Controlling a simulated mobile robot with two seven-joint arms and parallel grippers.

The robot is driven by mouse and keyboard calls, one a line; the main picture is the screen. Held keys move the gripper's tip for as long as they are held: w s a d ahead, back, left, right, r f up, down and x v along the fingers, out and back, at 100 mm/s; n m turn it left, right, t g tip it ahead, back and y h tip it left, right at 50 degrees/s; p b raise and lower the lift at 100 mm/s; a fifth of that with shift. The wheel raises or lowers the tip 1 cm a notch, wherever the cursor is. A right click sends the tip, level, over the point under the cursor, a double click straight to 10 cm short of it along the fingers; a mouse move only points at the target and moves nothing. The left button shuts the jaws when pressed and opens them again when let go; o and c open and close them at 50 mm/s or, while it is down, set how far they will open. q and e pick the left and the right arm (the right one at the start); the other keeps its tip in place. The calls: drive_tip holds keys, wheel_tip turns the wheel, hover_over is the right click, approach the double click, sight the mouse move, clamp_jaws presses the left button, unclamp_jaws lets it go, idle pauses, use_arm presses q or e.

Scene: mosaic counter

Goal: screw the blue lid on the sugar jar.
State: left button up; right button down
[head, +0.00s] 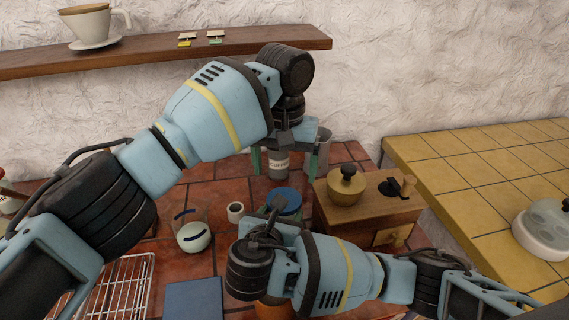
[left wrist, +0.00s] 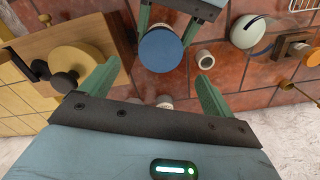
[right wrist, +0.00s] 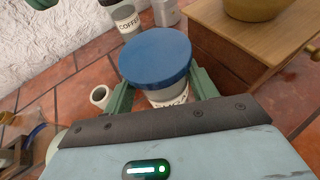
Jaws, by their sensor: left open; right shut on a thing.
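The blue lid (head: 284,198) lies flat on top of the sugar jar (right wrist: 170,98), whose label is mostly covered. I cannot tell whether the lid is threaded on. My right gripper (right wrist: 162,90) is shut on the jar, its green fingers on either side just below the lid. My left gripper (head: 284,165) is open and empty, behind and above the jar with its fingers pointing down. In the left wrist view the lid (left wrist: 160,50) shows beyond the open fingertips, apart from them.
A coffee canister (right wrist: 126,20) stands behind the jar. A wooden grinder (head: 366,207) with a brass bowl stands close on the right. A small white cup (head: 235,212) and a glass (head: 191,232) stand to the left. A wooden shelf (head: 150,50) hangs on the wall behind.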

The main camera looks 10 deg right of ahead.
sight(285, 194)
use_arm(q)
drive_tip(key=shift+r, duration=0.2)
drive_tip(key=shift+f, duration=4.05)
drive_tip(key=c, duration=0.9)
drive_tip(key=o, duration=1)
drive_tip(key=shift+r, duration=0.1)
